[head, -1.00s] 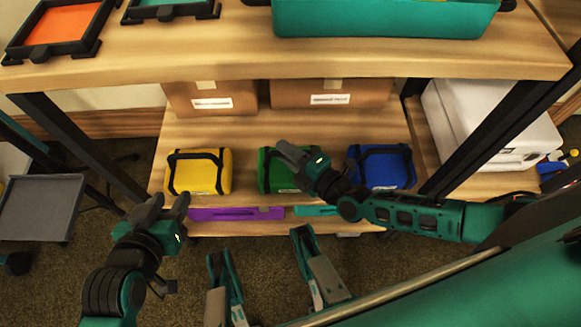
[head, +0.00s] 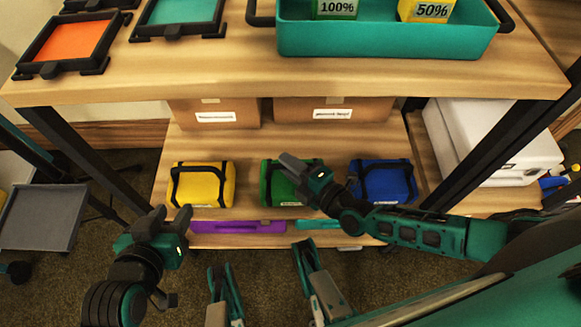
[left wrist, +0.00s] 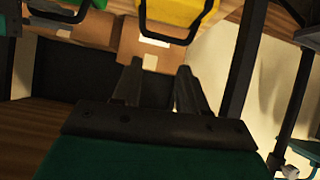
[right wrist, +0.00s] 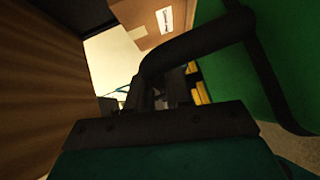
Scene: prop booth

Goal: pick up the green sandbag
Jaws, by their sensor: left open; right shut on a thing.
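The green sandbag (head: 270,185) with black straps sits on the lower shelf, between the yellow and blue sandbags. My right gripper (head: 290,166) is at its upper right side and hides part of it. In the right wrist view the green sandbag (right wrist: 232,75) fills the right side, and the right gripper (right wrist: 165,95) is shut on its black strap handle (right wrist: 200,42). My left gripper (head: 172,216) is open and empty in front of the shelf, below the yellow sandbag. The left wrist view shows its fingers (left wrist: 157,85) apart with nothing between them.
The yellow sandbag (head: 212,187) and blue sandbag (head: 385,180) flank the green one. Cardboard boxes (head: 215,115) stand behind. The upper shelf (head: 300,78) overhangs, carrying a teal bin (head: 390,42). A purple object (head: 240,227) lies at the lower shelf's front edge. Table legs stand on both sides.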

